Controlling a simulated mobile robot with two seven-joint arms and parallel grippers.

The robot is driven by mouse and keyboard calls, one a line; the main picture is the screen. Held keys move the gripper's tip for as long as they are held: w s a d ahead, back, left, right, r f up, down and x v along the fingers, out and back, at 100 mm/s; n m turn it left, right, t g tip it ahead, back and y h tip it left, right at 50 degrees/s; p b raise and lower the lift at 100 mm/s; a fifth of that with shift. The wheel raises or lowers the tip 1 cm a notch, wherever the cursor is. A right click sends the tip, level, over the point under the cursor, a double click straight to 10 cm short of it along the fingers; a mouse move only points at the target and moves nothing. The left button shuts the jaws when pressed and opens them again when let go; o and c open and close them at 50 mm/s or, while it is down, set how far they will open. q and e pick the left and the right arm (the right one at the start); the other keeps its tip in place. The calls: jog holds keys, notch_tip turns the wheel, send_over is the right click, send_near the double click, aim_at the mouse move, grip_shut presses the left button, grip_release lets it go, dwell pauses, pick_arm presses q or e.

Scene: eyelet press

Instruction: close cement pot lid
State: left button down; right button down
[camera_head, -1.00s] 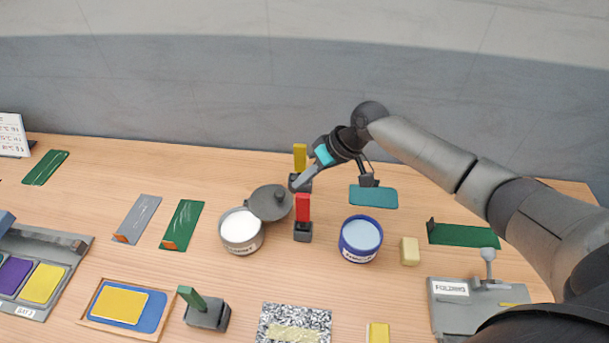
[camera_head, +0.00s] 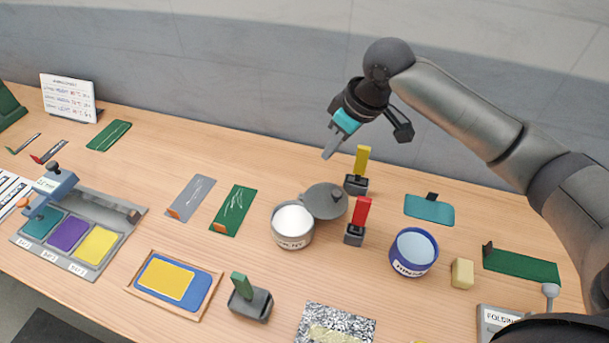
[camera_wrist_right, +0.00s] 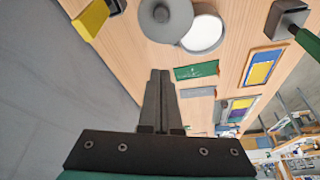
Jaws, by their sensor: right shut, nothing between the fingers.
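The cement pot (camera_head: 292,228) is a grey tin with white contents, standing on the table in the middle of the head view. Its dark grey lid (camera_head: 326,202) with a knob sits open at the pot's right edge, leaving the white surface uncovered. The right wrist view shows the lid (camera_wrist_right: 165,18) beside the white opening of the pot (camera_wrist_right: 205,30). My right gripper (camera_head: 328,155) is shut and empty, raised above the table behind the lid and apart from it. In the right wrist view its fingers (camera_wrist_right: 160,75) are together. My left gripper is not in view.
A red-handled tool (camera_head: 360,213) and a yellow-handled tool (camera_head: 360,163) stand close to the lid's right. A blue pot (camera_head: 414,252) and a cream block (camera_head: 462,273) are farther right. Green and grey cards (camera_head: 233,210) lie left of the pot.

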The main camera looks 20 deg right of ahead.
jog(key=b, duration=0.1)
send_over(322, 193)
jog(key=w, duration=0.2)
jog(key=f, duration=0.6)
jog(key=a+f, duration=0.1)
jog(key=f, duration=0.2)
jog(key=shift+s, duration=0.2)
jog(key=shift+s+d+f+p, duration=0.2)
jog(key=shift+s+d, duration=0.25)
jog(key=shift+s, duration=0.15)
jog(key=shift+s+d+f+p, duration=0.15)
jog(key=shift+s+d, duration=0.3)
jog(key=shift+s, duration=0.15)
jog(key=shift+s+d+f, duration=0.1)
jog(key=shift+s+d, duration=0.1)
jog(key=shift+s, duration=0.15)
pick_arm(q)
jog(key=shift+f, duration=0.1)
